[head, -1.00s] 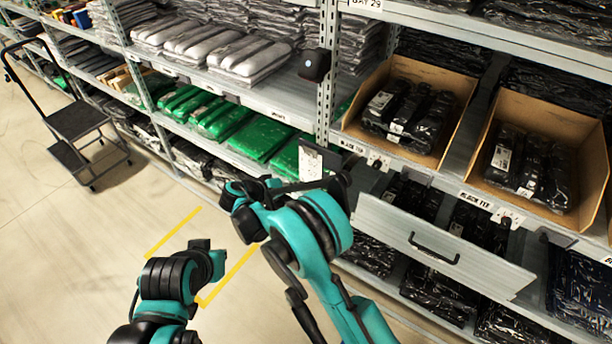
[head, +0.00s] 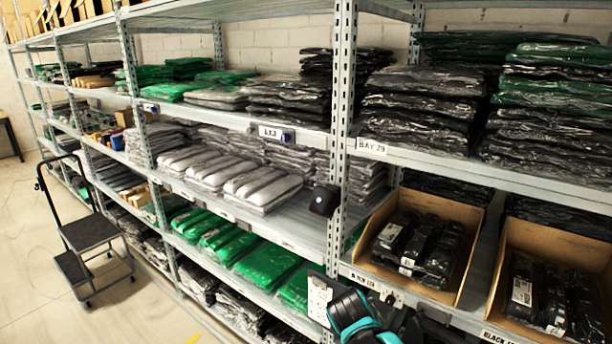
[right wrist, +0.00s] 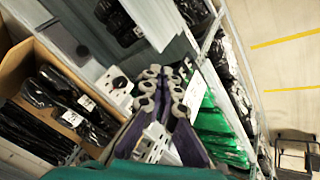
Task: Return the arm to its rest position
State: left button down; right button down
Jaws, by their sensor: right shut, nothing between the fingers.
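My right gripper (right wrist: 163,75) shows in the right wrist view, with its fingers together and nothing visible held between the tips. It points toward the shelving, with green packs (right wrist: 210,120) beside and beyond it. A teal and black part of my right arm (head: 365,318) shows at the bottom edge of the head view, in front of the lower shelf. The right fingertips cannot be made out there. My left arm and gripper are in neither current view.
Metal shelving (head: 343,110) fills the head view. Open cardboard boxes (head: 475,215) of black packs stand at right, near the arm. A white card (head: 320,295) hangs beside the arm. A step trolley (head: 88,235) stands on the floor at left, with clear floor around it.

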jog(key=s+d+m+t+y, duration=0.1)
jog(key=s+d+y, duration=0.1)
jog(key=s, duration=1.4)
jog(key=shift+s+d+f+t+y, duration=0.15)
jog(key=shift+d+f+t+y, duration=0.25)
jog(key=shift+y, duration=0.5)
